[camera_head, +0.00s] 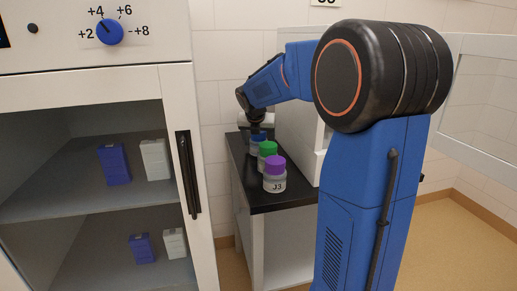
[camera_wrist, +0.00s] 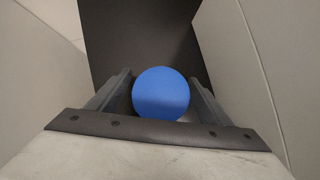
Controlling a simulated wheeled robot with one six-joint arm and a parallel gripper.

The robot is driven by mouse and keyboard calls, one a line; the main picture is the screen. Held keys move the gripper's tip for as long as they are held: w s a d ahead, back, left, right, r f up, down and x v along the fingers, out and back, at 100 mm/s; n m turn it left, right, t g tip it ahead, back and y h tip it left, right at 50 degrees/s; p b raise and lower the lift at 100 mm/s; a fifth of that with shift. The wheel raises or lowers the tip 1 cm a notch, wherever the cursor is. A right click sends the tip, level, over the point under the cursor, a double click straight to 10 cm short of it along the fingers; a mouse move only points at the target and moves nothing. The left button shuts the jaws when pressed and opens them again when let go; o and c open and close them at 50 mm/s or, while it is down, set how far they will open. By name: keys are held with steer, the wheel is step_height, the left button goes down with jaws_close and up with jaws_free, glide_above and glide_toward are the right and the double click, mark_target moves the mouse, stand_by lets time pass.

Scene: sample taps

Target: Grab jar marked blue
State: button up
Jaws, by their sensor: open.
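The blue-lidded jar (camera_head: 257,138) stands at the far end of a row of jars on the black-topped bench. In the wrist view its round blue lid (camera_wrist: 160,93) lies between the two open fingers of my gripper (camera_wrist: 160,100). A small gap shows between the lid and the fingers. In the head view my gripper (camera_head: 256,127) is over the blue jar from above and hides part of it. The jar's body is mostly hidden behind the green-lidded jar.
A green-lidded jar (camera_head: 267,150) and a purple-lidded jar (camera_head: 275,174) marked J3 stand nearer on the black benchtop (camera_head: 284,199). A white cabinet (camera_head: 301,143) borders the bench on the right. A fridge with a glass door (camera_head: 100,180) stands at the left.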

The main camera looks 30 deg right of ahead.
steer(key=shift+w+d+f, duration=0.2)
steer(key=shift+w+f, duration=0.1)
steer(key=shift+f, duration=0.25)
steer(key=shift+c, duration=0.2)
steer(key=c, duration=1.2)
steer(key=shift+r, duration=0.15)
